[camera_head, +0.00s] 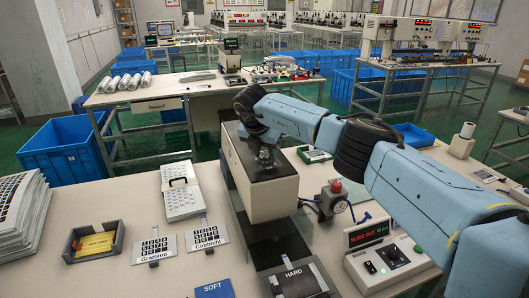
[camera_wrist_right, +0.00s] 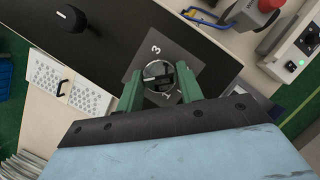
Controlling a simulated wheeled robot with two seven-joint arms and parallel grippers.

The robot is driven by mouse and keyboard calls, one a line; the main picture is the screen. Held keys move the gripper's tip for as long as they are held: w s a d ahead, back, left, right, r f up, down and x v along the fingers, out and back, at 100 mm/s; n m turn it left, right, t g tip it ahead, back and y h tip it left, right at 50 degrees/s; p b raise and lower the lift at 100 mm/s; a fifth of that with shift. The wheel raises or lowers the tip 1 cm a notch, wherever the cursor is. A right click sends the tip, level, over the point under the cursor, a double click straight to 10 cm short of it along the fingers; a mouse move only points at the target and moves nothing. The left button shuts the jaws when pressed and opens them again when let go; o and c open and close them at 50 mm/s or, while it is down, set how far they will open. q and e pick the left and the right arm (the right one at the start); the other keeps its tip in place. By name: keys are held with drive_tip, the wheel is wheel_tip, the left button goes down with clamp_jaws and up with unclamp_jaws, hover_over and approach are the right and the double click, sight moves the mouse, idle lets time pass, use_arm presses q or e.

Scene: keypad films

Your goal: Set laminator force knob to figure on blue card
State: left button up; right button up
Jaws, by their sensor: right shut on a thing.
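The laminator (camera_head: 265,190) is a pale box with a dark top on the bench. My right gripper (camera_head: 264,150) reaches down to its dark top. In the right wrist view the green fingers of the gripper (camera_wrist_right: 160,88) are shut on a round knob (camera_wrist_right: 157,70) with a light rim and a dark grip bar. The knob sits on a grey dial plate (camera_wrist_right: 150,50) with a 3 and a 1 visible; fingers hide other marks. A blue card (camera_head: 214,290) reading SOFT lies at the bottom edge, partly cut off; no figure shows on it. My left gripper is not in view.
A second black knob (camera_wrist_right: 71,18) stands on the dark top. A red-topped button unit (camera_head: 333,197) and a control box (camera_head: 385,255) with a red display are at right. A yellow card (camera_head: 97,243) lies in a dark tray at left, near a dotted white plate (camera_head: 182,195).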

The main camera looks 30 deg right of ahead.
drive_tip(key=o, duration=1)
drive_tip(key=v, duration=1.3)
drive_tip(key=shift+r+b, duration=0.15)
drive_tip(key=shift+b, duration=0.3)
drive_tip(key=shift+s, duration=0.15)
